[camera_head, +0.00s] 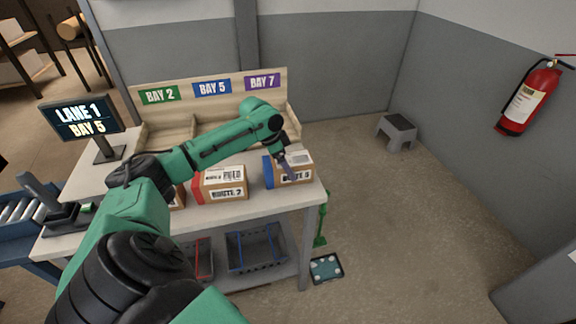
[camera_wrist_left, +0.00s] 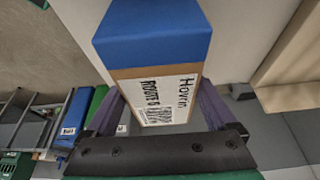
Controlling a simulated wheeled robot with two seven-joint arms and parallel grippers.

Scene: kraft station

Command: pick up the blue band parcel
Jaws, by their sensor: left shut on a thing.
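The blue band parcel (camera_head: 295,166) is a cardboard box with a blue end and white labels, at the right end of the table in the head view. In the left wrist view the parcel (camera_wrist_left: 152,36) shows its blue part and a white label, between the fingers. My left gripper (camera_head: 287,168) is shut on the parcel, with a finger on each side of it in the left wrist view (camera_wrist_left: 160,105). I cannot tell whether the parcel touches the table. My right gripper is not in view.
A red band parcel (camera_head: 221,184) stands left of the blue one, and another box is partly hidden behind my arm. The table (camera_head: 252,209) has a backboard with bay signs (camera_head: 212,87). A sign screen (camera_head: 84,117) stands at the left. Bins (camera_head: 257,249) sit below.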

